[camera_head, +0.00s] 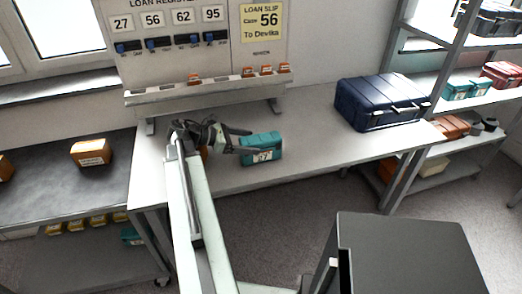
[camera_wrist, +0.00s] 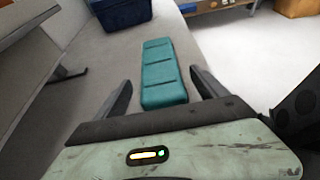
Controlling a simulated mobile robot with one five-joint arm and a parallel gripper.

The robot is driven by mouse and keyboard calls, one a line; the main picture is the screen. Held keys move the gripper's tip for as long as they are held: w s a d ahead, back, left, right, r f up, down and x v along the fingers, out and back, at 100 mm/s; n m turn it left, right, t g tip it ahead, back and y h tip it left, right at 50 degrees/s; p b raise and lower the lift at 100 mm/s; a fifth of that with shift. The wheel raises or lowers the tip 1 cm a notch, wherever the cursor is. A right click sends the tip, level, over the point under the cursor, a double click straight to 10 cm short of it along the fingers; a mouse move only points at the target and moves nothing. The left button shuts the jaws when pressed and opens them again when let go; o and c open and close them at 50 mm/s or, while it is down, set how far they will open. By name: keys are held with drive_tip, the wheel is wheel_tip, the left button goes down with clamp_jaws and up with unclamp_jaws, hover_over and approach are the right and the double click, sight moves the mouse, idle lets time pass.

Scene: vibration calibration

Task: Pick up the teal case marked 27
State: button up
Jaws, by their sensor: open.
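The teal case marked 27 (camera_head: 261,146) stands on the light grey bench, with its white number label facing the front. My gripper (camera_head: 243,140) is just left of the case in the head view, with its fingers pointing toward it. In the wrist view the teal case (camera_wrist: 161,75) lies ahead, its near end between the two dark fingers of my gripper (camera_wrist: 165,88). The fingers are apart, with a gap on each side of the case. The number label is not visible in the wrist view.
A large dark blue case (camera_head: 382,102) stands on the bench to the right. Behind is a board (camera_head: 205,70) with number tags and a loan slip (camera_head: 262,22) reading Case 56. An orange case (camera_head: 91,152) sits on the dark left bench. A dark box-like surface (camera_head: 405,255) is at front right.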

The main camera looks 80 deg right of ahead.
sight(259, 143)
drive_tip(key=b+x, duration=0.1)
drive_tip(key=x, duration=0.3)
drive_tip(key=shift+s+f, duration=0.15)
drive_tip(key=shift+s, duration=0.05)
clamp_jaws()
wheel_tip(259, 143, up, 10)
drive_tip(key=p, duration=1)
